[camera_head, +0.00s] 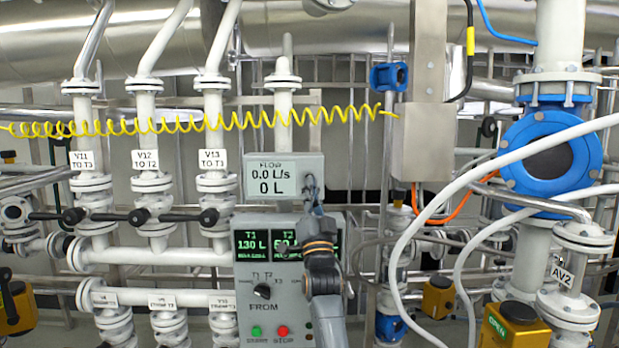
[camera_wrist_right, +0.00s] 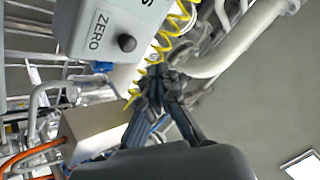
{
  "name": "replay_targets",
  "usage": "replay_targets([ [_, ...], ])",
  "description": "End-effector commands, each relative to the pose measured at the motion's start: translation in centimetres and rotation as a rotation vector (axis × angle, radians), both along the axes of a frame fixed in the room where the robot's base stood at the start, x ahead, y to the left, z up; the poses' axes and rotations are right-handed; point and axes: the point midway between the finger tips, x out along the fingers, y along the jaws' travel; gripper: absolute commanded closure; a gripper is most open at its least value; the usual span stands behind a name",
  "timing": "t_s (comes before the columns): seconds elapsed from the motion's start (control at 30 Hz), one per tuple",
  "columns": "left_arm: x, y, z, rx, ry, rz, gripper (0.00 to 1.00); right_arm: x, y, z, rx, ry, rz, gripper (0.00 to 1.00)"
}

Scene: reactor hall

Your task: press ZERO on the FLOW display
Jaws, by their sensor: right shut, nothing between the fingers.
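The FLOW display (camera_head: 271,178) is a grey box reading 0.0 L/s and 0 L, left of centre in the head view. In the right wrist view, one grey face of its box (camera_wrist_right: 75,32) carries the label ZERO and a round black button (camera_wrist_right: 127,43). The button is not visible in the head view. My right gripper (camera_head: 311,185) is shut and empty at the right side of the display. In the wrist view its fingertips (camera_wrist_right: 165,76) are below and right of the button, apart from it in the picture. My left gripper is not in view.
A panel (camera_head: 242,296) with T1 and T2 screens, a selector and START and STOP buttons sits below the display, partly behind my right arm. A coiled yellow hose (camera_head: 205,124) runs above. White hoses (camera_head: 470,180) and a blue valve (camera_head: 548,160) are at the right.

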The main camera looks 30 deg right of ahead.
Motion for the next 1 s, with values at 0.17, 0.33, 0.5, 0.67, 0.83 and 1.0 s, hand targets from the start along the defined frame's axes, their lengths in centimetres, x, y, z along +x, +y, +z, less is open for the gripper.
replay_targets([
  [0.17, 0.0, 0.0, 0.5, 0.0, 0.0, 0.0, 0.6, -1.4, 0.9, 0.0, 0.001, 0.001, 0.001, 1.0],
  [0.33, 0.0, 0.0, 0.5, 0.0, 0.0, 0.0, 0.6, -1.8, 1.1, 0.0, 0.001, 0.001, 0.001, 1.0],
  [0.5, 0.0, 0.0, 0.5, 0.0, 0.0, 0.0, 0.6, -1.8, 1.1, 0.0, 0.001, 0.0, 0.001, 1.0],
  [0.67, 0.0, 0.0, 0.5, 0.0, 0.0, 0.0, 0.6, -1.8, 1.1, 0.0, 0.0, 0.0, 0.0, 1.0],
  [0.83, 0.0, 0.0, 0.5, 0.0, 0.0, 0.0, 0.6, -1.7, 1.2, -0.4, -0.001, 0.012, 0.001, 1.0],
  [1.0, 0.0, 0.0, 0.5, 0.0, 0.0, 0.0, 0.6, -1.2, 2.8, -6.2, -0.03, 0.198, 0.005, 1.0],
])
